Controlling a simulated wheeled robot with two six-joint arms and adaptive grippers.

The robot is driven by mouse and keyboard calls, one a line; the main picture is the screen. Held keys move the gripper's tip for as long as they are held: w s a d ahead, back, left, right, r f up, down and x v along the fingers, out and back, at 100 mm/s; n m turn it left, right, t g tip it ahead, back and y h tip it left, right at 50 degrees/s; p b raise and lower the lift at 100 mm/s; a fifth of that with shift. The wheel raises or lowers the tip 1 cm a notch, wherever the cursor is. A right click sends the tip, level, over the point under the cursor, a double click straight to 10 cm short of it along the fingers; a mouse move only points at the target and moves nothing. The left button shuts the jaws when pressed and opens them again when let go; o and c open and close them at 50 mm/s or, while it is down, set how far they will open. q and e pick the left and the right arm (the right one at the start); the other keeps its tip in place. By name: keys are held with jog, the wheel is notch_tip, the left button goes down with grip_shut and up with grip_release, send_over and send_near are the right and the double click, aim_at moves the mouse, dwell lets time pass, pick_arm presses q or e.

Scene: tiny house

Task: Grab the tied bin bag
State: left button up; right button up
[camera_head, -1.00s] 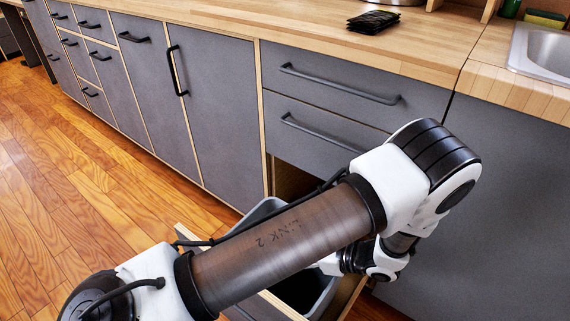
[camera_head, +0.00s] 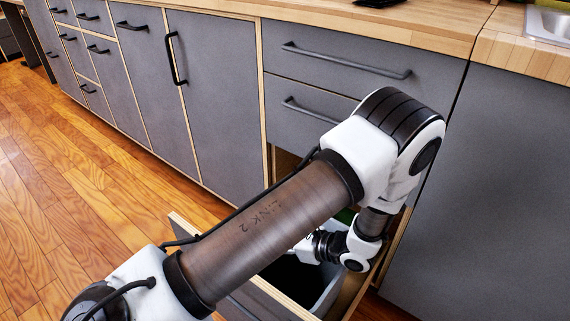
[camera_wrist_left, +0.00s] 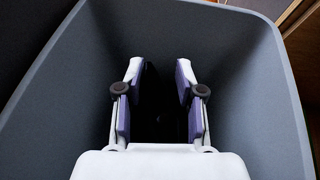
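My left gripper (camera_wrist_left: 157,72) is inside a grey bin, seen in the left wrist view. Its two fingers are apart, with a clear gap between them. A black shape (camera_wrist_left: 160,118) shows between and below the fingers. It is too dark to tell for sure whether it is the tied bin bag or where its knot is. The grey bin (camera_wrist_left: 62,105) has smooth walls around the gripper. In the head view my left arm reaches down into the open drawer that holds the bin (camera_head: 328,294), and the fingers are hidden. My right gripper is not in view.
The pulled-out drawer (camera_head: 183,230) has wooden edges close to my left arm. Grey cabinets (camera_head: 222,100) with black handles stand behind it. A folded black item (camera_head: 378,3) lies on the wooden counter (camera_head: 350,18). The wooden floor (camera_head: 70,200) at left is clear.

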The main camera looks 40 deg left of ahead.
pick_arm(q)
grip_shut()
jog(key=shift+r, duration=0.1)
